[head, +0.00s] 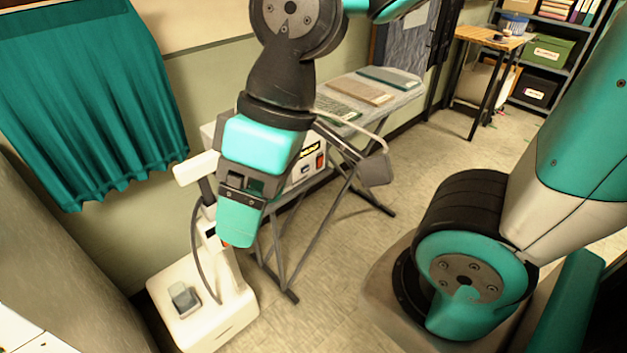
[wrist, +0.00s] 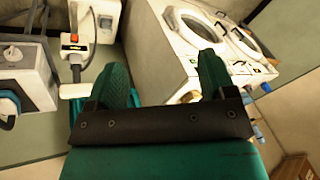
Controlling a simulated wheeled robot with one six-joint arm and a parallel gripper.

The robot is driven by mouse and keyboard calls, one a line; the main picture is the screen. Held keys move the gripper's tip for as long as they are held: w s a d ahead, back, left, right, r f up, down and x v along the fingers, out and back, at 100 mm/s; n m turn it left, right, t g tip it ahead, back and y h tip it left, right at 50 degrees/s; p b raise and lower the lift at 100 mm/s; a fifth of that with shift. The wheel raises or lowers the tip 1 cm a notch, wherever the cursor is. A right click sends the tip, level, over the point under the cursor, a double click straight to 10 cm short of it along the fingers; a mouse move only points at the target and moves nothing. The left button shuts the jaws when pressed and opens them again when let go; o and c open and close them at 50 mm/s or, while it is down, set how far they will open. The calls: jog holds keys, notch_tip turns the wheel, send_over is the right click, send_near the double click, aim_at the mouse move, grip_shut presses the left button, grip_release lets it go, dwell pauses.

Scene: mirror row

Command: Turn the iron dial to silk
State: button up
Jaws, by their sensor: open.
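My gripper (head: 238,222) points down in front of the ironing board (head: 408,95) in the head view. In the wrist view its two green fingers stand apart with nothing between them, so my gripper (wrist: 163,65) is open. A white boxy unit (head: 306,170) with a red switch and small labels shows partly behind my arm, at the board's near end.
A white floor unit (head: 232,318) with a post and hose stands below my gripper. A metal rest (head: 377,168) juts from the board. Folded cloths lie on the board. A teal curtain (head: 90,95) hangs left. The floor (head: 335,240) right of the board's legs is clear.

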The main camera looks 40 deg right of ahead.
jog(key=w+d+f+m+t+y+b, duration=0.1)
jog(key=w+d+f+t+b, duration=0.15)
jog(key=w+f+b, duration=0.45)
jog(key=w+d+f+t+b, duration=0.2)
jog(key=f+t+b, duration=0.1)
jog(key=f+b, duration=0.7)
jog(key=w+d+f+m+t+y+b, duration=0.1)
jog(key=w+d+f+t+b, duration=0.2)
jog(key=w+f+b, duration=0.55)
jog(key=d+f+m+t+h+b, duration=0.2)
jog(key=d+f+t+h+b, duration=0.25)
jog(key=d+f+b, duration=0.65)
jog(key=d+f+m+t+h+b, duration=0.1)
jog(key=d+f+t+h+b, duration=0.4)
jog(key=b, duration=1.2)
jog(key=shift+y, duration=0.95)
jog(key=shift+w+d+r+p, duration=0.4)
jog(key=shift+w+d+p, duration=0.2)
jog(key=shift+w+p, duration=2)
jog(key=shift+w+d+r+p, duration=0.5)
jog(key=shift+w+p, duration=1.15)
jog(key=shift+w, duration=1.7)
jog(key=shift+w+d+r+p, duration=0.25)
jog(key=shift+w+d+p, duration=0.5)
jog(key=shift+w+p, duration=1.85)
jog(key=shift+w+b, duration=0.4)
jog(key=shift+b, duration=0.05)
jog(key=shift+m, duration=0.3)
jog(key=c, duration=0.9)
